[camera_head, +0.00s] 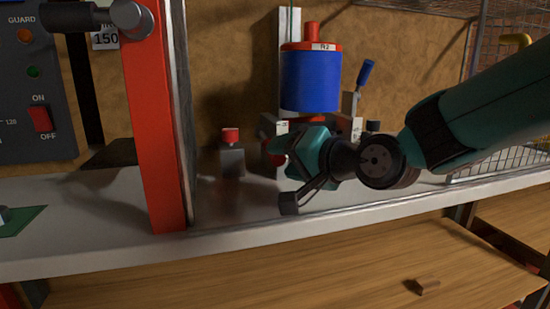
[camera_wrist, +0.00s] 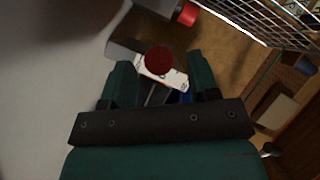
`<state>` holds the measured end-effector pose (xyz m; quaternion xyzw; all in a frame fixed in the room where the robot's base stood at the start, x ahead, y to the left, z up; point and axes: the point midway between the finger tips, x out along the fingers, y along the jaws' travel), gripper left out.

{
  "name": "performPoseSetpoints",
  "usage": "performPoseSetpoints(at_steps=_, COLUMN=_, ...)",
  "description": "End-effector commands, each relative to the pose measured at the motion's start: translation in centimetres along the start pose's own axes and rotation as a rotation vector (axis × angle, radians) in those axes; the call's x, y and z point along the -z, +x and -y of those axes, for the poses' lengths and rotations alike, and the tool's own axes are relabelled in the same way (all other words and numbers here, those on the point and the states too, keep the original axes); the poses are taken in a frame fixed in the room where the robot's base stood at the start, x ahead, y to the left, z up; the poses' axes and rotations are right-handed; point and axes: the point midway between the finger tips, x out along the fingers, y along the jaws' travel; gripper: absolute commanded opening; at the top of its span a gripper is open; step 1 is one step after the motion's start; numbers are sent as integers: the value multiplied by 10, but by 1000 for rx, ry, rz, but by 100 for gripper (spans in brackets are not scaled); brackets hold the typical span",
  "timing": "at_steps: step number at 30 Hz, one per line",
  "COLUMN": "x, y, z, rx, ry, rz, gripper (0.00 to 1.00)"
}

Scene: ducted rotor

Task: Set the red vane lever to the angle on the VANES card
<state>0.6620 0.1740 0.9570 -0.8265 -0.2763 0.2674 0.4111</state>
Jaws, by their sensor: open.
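A round dark red knob (camera_wrist: 158,60), seen nearly end-on, appears to be the vane lever's end. A pale plate with small marks lies behind it. My gripper (camera_wrist: 160,76) is open, its two teal fingers apart on either side of the knob in the wrist view; I cannot tell whether either touches it. In the head view my gripper (camera_head: 294,152) is over the bench in front of the blue cylinder, and hides most of the lever area. A card reading 150 (camera_head: 105,39) hangs at the upper left; its top line is partly hidden, and the lever's angle is unclear.
A blue cylinder (camera_head: 310,81) with a red cap stands behind my gripper, with a blue-handled tool (camera_head: 365,74) to its right. A red post (camera_head: 160,130) and a wire cage (camera_head: 505,55) flank the area.

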Motion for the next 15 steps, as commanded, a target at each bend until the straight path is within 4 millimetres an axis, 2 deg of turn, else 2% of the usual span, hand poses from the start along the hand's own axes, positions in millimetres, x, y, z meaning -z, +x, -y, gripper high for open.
performPoseSetpoints(at_steps=3, x=-1, y=18, z=0, rx=0, ry=-1, rz=2, gripper=55)
performPoseSetpoints(at_steps=6, x=0, y=27, z=0, rx=0, ry=0, rz=1, gripper=55)
performPoseSetpoints(at_steps=15, x=0, y=33, z=0, rx=-1, ry=-1, rz=0, gripper=55)
